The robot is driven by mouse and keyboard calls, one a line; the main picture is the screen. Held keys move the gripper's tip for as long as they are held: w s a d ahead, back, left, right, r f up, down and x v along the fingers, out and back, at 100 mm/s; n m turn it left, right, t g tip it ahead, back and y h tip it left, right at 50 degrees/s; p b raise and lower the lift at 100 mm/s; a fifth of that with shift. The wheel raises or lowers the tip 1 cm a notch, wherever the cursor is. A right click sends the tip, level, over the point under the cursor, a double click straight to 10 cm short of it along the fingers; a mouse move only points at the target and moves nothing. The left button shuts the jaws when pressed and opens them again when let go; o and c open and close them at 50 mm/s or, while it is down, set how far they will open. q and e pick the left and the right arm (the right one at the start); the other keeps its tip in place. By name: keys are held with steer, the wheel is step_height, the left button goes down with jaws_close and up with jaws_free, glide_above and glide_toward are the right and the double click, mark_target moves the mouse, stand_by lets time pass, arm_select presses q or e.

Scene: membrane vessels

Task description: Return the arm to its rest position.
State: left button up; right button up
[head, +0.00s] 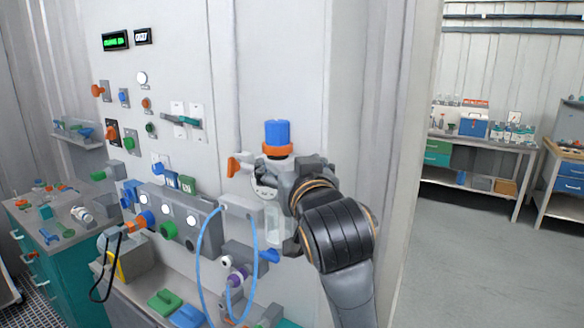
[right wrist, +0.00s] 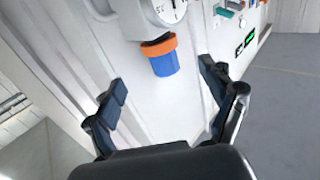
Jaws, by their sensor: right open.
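My right arm reaches in from the lower right in the head view, with my right gripper (head: 272,205) in front of the wall panel. In the right wrist view the two fingers of the gripper (right wrist: 163,88) stand wide apart with nothing between their tips. A blue vessel with an orange collar (head: 277,135) is on the panel just above the gripper in the head view. The vessel also shows beyond the open fingers in the right wrist view (right wrist: 165,63), apart from them. The gripper hides part of the panel. My left gripper is not in view.
A round gauge (right wrist: 166,10) sits beside the vessel. An orange handle (head: 234,166), a blue hose (head: 199,262) and a grey manifold (head: 178,217) are left of the gripper. A teal bench (head: 62,290) stands at left. Open floor (head: 460,270) lies to the right.

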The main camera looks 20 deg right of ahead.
steer(key=shift+s, duration=0.65)
